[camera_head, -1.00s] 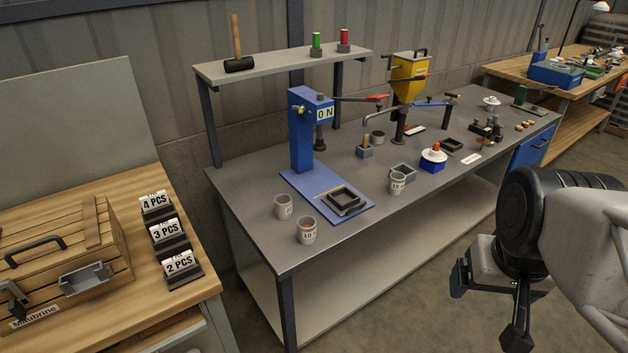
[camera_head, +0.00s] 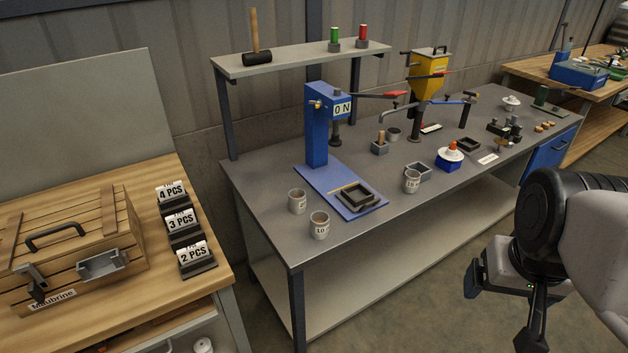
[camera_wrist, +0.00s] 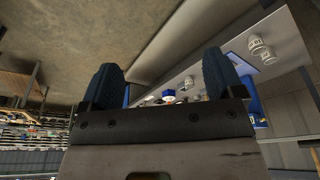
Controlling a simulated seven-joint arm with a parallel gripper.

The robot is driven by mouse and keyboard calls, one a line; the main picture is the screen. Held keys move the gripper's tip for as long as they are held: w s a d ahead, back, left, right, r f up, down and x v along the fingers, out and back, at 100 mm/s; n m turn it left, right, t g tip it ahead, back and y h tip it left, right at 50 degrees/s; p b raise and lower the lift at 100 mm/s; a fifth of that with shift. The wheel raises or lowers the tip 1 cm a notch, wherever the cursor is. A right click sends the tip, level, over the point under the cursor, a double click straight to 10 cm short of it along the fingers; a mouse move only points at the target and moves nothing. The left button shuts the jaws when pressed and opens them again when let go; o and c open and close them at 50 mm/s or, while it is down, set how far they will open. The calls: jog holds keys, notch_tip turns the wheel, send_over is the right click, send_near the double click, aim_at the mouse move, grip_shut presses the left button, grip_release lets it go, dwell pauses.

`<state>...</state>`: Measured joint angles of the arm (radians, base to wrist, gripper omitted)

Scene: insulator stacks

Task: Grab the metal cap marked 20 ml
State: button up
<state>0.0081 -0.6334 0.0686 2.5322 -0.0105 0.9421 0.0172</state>
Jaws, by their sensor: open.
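Three small pale cups with dark number labels stand on the grey workbench (camera_head: 262,213). The nearest cup (camera_head: 320,224) seems to read 10. A second cup (camera_head: 297,201) stands just behind it, its label not legible. A third cup (camera_head: 412,181) stands farther right, its number too small to read surely. I cannot tell which is marked 20. My gripper (camera_head: 500,308) is in front of the bench at the lower right, away from all the cups, open and empty. In the wrist view, my gripper (camera_wrist: 162,76) shows its two spread fingers, with cups (camera_wrist: 257,46) beyond the right one.
A blue press (camera_head: 317,135) with a dark square mould (camera_head: 356,195) stands between the cups. A yellow hopper (camera_head: 428,75), a white-and-blue item (camera_head: 450,158) and small trays crowd the bench behind. A wooden table with a box (camera_head: 75,250) is at left. Floor before the bench is clear.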

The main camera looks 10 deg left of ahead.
jog(key=shift+o, duration=0.4)
jog(key=w+a+f+m+g+y, duration=0.2)
jog(key=w+a+f+m+y, duration=0.15)
jog(key=w+a, duration=0.75)
jog(key=w+a+f+m+g+y, duration=0.15)
jog(key=w+a+m+y, duration=0.5)
jog(key=w, duration=0.85)
jog(key=w+a+f+m+y, duration=0.2)
jog(key=w+a+f+m, duration=0.5)
jog(key=w+a+f, duration=1.1)
jog(key=shift+w+a+m+t, duration=0.45)
jog(key=shift+w+a, duration=0.15)
jog(key=shift+a, duration=0.1)
